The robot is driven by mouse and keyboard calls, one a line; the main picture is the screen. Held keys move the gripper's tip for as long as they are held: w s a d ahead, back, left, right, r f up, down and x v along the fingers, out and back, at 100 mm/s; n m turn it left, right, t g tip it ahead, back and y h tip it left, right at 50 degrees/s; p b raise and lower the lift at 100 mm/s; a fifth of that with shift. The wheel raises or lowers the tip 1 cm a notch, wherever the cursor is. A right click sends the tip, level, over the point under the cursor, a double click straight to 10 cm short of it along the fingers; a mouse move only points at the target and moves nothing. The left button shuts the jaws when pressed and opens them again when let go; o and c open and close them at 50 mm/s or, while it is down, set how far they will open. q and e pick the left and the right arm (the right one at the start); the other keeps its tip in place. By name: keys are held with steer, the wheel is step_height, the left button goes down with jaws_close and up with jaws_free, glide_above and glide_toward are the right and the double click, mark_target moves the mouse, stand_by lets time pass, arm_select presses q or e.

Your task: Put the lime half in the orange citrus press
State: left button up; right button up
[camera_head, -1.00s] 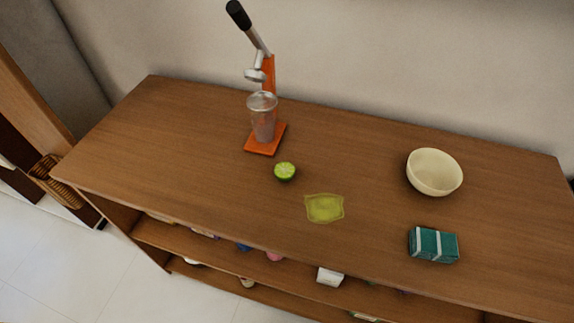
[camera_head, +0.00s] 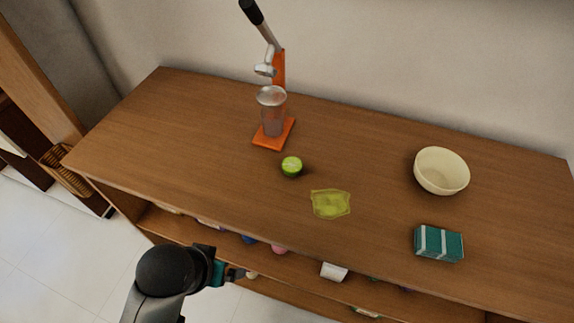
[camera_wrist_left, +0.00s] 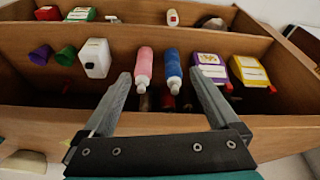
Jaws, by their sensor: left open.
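The lime half (camera_head: 291,166) sits on the wooden tabletop, in front of the press, with its pale green cut face up. The orange citrus press (camera_head: 273,130) stands behind it, with an orange base and post, a raised lever with a black handle, and a clear cup on the base. My left gripper (camera_head: 236,274) is low in front of the shelf unit, below the tabletop edge and apart from the lime. In the left wrist view my left gripper (camera_wrist_left: 163,82) is open and empty, facing the shelf. My right gripper is not in view.
A yellow-green cloth or sponge (camera_head: 331,203), a cream bowl (camera_head: 441,171) and a teal box (camera_head: 438,243) lie on the tabletop to the right. Bottles, a pink one (camera_wrist_left: 144,66) and a blue one (camera_wrist_left: 173,70), stand on the shelf below. The table's left part is clear.

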arm_select(q)
steer(key=w+d+r+h, duration=0.1)
steer(key=w+d+r, duration=0.45)
steer(key=d, duration=0.25)
steer(key=w+d+r+h, duration=0.2)
steer(key=w+d+r, duration=0.3)
steer(key=d+r, duration=0.25)
steer(key=n+y, duration=0.4)
glide_toward(292, 165)
step_height(292, 165, down, 4)
steer(key=b, duration=0.2)
steer(key=shift+w+d+r+t+b, duration=0.15)
steer(key=shift+w+r+t+b, duration=0.05)
steer(key=shift+t+b, duration=0.2)
steer(key=b+x, duration=0.1)
steer(key=x, duration=0.4)
steer(key=shift+w+f+b, duration=0.1)
steer(key=shift+b, duration=0.25)
jaws_close()
